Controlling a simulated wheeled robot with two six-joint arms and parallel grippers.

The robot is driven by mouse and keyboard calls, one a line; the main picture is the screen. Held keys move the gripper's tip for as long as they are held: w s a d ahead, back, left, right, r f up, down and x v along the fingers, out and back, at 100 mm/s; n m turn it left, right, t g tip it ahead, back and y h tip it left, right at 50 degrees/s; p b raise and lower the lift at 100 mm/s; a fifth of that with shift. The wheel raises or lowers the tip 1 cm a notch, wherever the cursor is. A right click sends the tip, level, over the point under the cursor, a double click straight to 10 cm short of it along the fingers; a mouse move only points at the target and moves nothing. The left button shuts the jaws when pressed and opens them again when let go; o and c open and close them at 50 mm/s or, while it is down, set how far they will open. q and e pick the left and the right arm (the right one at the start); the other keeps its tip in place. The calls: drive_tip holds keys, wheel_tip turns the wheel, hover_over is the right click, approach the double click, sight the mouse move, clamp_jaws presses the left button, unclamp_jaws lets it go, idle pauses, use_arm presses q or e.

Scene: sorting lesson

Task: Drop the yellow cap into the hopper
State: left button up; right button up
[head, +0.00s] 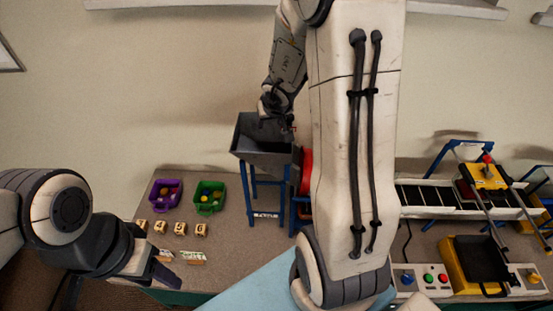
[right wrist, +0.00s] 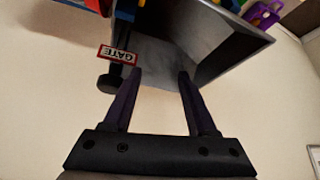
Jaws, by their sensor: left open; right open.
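The grey hopper (head: 262,146) stands on a blue frame at the back of the table. My right gripper (head: 285,126) is at the hopper's upper back side, partly hidden by its own dark shape. In the right wrist view the right gripper (right wrist: 160,72) is open with nothing between its fingers, and the hopper (right wrist: 225,45) is just beyond the fingertips. I cannot make out a yellow cap in or near the hopper; part of its inside is hidden. My left gripper (head: 165,272) is open, low over the table's front left.
A purple bin (head: 166,204) and a green bin (head: 209,210) with small coloured pieces stand at left, behind number blocks (head: 172,228). A red GATE label (right wrist: 117,54) shows by the hopper. A conveyor (head: 432,211) and a yellow-framed black tray (head: 480,262) are at right.

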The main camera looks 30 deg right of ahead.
drive_tip(key=p+v, duration=0.5)
drive_tip(key=v, duration=0.3)
drive_tip(key=shift+s+r, duration=0.15)
drive_tip(key=shift+r, duration=0.1)
